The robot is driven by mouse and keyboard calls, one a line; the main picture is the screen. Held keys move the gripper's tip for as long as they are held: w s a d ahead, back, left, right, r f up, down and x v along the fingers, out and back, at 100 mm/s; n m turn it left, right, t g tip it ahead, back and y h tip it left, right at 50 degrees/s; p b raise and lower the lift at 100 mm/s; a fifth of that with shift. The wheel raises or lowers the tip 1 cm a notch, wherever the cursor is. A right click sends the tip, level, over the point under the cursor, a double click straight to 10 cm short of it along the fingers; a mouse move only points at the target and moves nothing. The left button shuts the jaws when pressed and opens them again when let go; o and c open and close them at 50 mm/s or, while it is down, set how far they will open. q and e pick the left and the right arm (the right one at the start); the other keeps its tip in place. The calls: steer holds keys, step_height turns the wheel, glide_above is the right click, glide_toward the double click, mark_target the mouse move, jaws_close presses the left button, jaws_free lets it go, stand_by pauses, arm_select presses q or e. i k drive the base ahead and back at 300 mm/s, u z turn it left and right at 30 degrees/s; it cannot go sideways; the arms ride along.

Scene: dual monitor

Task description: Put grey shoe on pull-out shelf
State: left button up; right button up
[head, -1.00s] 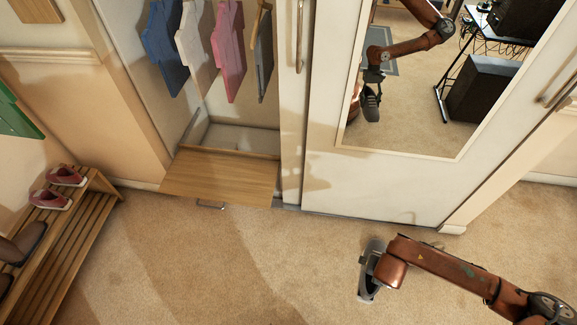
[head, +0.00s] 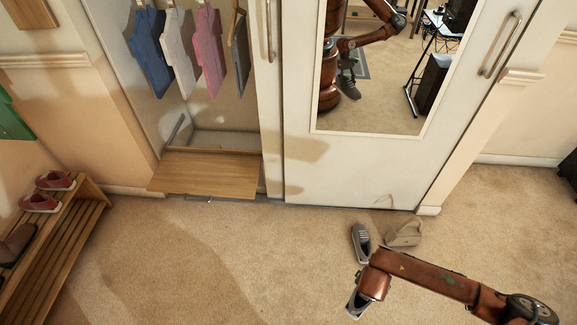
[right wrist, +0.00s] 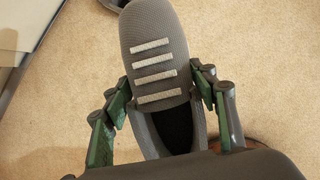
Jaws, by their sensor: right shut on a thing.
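My right gripper (right wrist: 160,90) is shut on a grey shoe (right wrist: 155,35) with pale stripes, with a finger on each side of it. In the head view the gripper (head: 358,300) and held shoe are above the carpet at lower right, largely covered by my arm. The mirror reflects the held shoe. Another grey shoe (head: 361,243) lies on the carpet just beyond. The pull-out shelf (head: 207,174) is a wooden board extended from the bottom of the open closet, bare on top, left of my gripper. My left gripper is not in view.
A slatted rack (head: 62,250) with red shoes (head: 48,192) stands at left. Clothes (head: 190,55) hang above the shelf. A mirrored door (head: 370,165) stands right of it. Carpet in front of the shelf is clear.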

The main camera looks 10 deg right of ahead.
mark_target(179, 171)
steer(key=u, duration=0.6)
steer(key=i, duration=0.85)
steer(key=u, duration=0.85)
steer(key=i, duration=1.55)
steer(key=z, duration=0.25)
